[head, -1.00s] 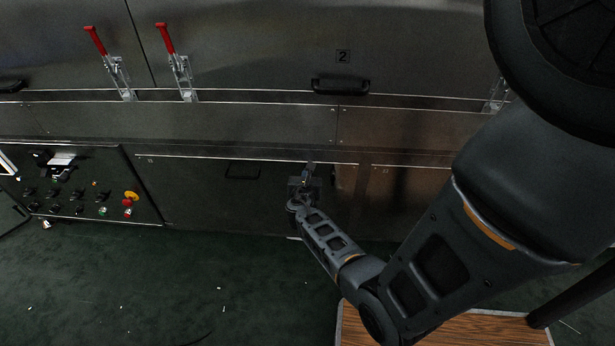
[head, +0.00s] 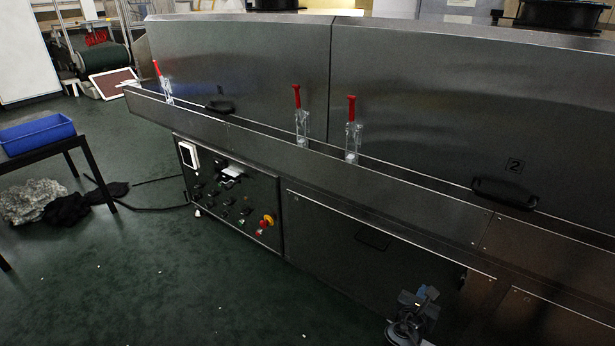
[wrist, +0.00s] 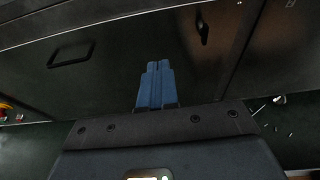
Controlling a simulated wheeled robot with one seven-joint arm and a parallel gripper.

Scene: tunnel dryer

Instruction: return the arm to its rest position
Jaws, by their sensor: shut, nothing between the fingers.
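My gripper (head: 425,294) shows at the bottom right of the head view, in front of the dryer's lower panel; the rest of my arm is mostly out of that view. In the wrist view its blue fingers (wrist: 156,84) are together with nothing between them. They point toward a dark lower panel (wrist: 110,80) and look apart from it, though the exact gap is hard to tell.
The steel tunnel dryer (head: 240,70) runs across the view, with red-handled clamps (head: 297,97) and black handles (head: 504,193). A control panel (head: 228,190) has a red-and-yellow button. A table with a blue bin (head: 37,134) stands left. Green floor (head: 130,270) is open at lower left.

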